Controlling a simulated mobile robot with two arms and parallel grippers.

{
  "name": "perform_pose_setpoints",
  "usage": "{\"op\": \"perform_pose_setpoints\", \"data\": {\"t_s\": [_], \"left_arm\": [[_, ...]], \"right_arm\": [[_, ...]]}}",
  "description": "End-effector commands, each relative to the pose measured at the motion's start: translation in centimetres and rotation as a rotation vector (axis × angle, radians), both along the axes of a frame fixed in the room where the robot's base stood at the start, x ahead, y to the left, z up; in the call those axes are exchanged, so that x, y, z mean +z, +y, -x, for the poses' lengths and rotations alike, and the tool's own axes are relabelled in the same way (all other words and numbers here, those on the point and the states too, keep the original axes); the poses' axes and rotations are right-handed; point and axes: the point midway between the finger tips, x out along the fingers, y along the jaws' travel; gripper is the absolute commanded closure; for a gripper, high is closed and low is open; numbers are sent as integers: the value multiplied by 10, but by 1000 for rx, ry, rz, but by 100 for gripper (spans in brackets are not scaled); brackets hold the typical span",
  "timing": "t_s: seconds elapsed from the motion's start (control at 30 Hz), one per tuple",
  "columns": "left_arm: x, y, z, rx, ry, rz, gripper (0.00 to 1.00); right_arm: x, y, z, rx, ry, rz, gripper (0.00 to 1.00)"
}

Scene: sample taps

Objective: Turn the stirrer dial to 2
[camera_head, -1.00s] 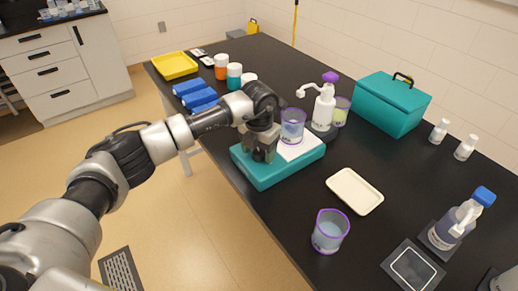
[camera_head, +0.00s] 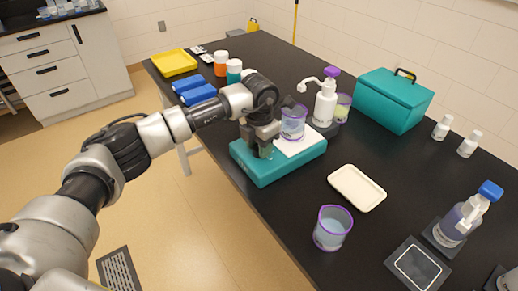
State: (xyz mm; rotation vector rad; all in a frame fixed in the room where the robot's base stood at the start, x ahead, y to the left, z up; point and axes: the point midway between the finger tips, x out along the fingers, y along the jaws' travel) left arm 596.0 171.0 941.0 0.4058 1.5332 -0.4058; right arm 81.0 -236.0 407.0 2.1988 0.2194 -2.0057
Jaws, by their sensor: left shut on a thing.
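The teal stirrer (camera_head: 290,166) stands near the left edge of the black table, with a white top plate (camera_head: 308,143). A purple-rimmed beaker (camera_head: 293,122) of bluish liquid stands on the plate. My left gripper (camera_head: 265,151) points down over the stirrer's left end and is shut on the stirrer dial. The fingers hide the dial, so its setting and marks cannot be read. My right gripper is not in view.
A white pump bottle (camera_head: 325,103) stands behind the stirrer, and a teal box (camera_head: 394,101) is at the back right. A white tray (camera_head: 356,188) and another purple-rimmed beaker (camera_head: 332,228) are in front. Blue rolls (camera_head: 198,95) lie left of my wrist.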

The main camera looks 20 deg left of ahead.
Motion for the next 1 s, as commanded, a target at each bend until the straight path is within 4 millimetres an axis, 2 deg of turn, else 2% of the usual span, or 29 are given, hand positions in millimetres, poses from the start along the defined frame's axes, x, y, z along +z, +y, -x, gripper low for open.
{"op": "perform_pose_setpoints", "data": {"t_s": [0.03, 0.3, 1.0], "left_arm": [[-3, 0, -1, -42, -2, -1, 84], [-3, 1, -1, -298, -4, 0, 84], [-1, 0, -1, -957, -3, 0, 84]], "right_arm": [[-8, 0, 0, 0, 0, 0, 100], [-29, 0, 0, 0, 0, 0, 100], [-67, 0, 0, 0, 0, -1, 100]]}}
